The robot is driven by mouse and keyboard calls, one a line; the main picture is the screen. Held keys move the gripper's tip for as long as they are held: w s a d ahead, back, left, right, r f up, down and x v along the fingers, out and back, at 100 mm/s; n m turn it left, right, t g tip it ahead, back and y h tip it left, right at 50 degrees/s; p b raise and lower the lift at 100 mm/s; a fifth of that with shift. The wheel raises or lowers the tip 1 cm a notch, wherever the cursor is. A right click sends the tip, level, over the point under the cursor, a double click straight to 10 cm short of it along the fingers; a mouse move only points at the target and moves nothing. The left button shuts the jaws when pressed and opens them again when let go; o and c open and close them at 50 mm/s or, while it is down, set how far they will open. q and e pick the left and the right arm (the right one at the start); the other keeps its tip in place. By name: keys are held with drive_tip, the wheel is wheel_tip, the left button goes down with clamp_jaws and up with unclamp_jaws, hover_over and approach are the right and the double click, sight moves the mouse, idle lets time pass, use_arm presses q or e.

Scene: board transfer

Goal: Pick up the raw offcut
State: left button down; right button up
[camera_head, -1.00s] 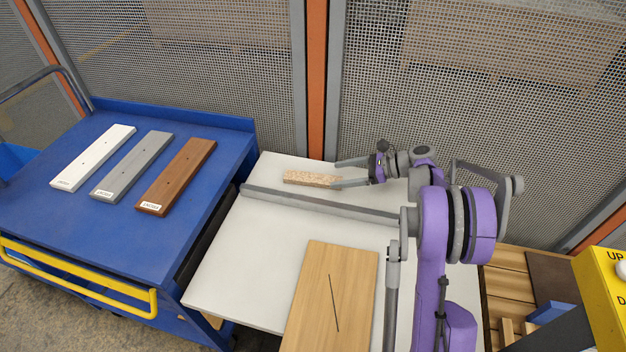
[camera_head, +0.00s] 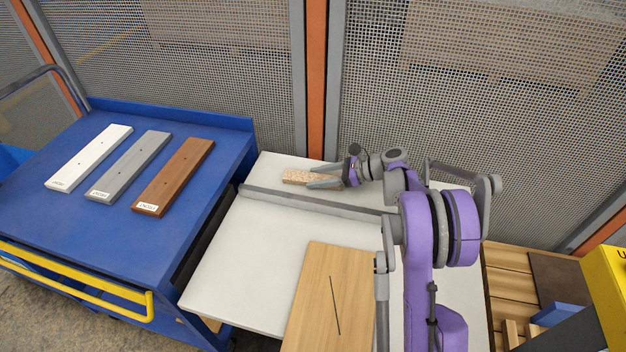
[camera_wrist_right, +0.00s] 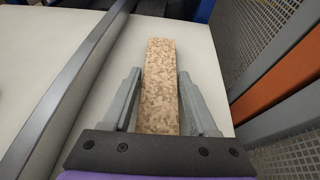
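The raw offcut, a speckled tan chipboard strip (camera_head: 298,176), lies on the white table top behind the grey rail. My right gripper (camera_head: 309,178) is open with its fingers on either side of the offcut's near part. In the right wrist view the offcut (camera_wrist_right: 160,75) runs between the two grey fingers (camera_wrist_right: 159,95), with a narrow gap visible on each side. The offcut's far end extends past the fingertips. My left gripper is not in view.
A grey rail (camera_head: 300,198) crosses the white table (camera_head: 240,250) in front of the offcut. A wooden board (camera_head: 325,300) with a dark line lies nearer. A blue cart (camera_head: 100,235) on the left carries white, grey and brown boards. Mesh fencing (camera_head: 470,110) stands close behind.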

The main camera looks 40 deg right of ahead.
clamp_jaws()
